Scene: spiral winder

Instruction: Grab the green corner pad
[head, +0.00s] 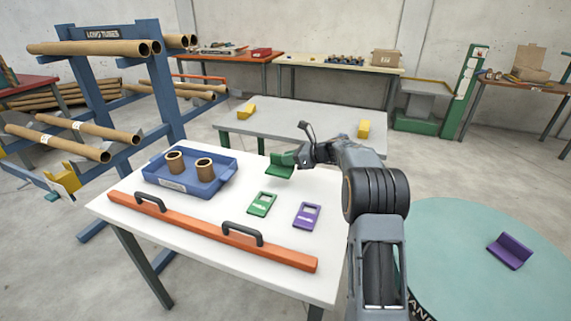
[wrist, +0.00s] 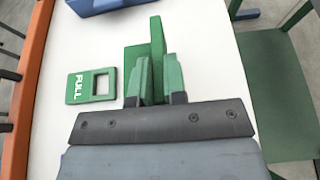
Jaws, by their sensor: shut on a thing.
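The green corner pad (head: 279,170) is an L-shaped piece near the far right edge of the white table. My gripper (head: 290,159) reaches it from the right and is shut on it. In the wrist view the pad's upright flange (wrist: 157,42) stands between my two green-tipped fingers (wrist: 158,78), and its flat part shows to the left. The fingers hide the flange's lower part. I cannot tell whether the pad touches the table top or is just above it.
On the white table (head: 190,225) are a blue tray (head: 190,183) with two brown tubes, a green FULL card (head: 262,204), a purple card (head: 306,215) and an orange bar (head: 200,228) with black handles. A purple corner pad (head: 510,250) lies on the round table (head: 450,270).

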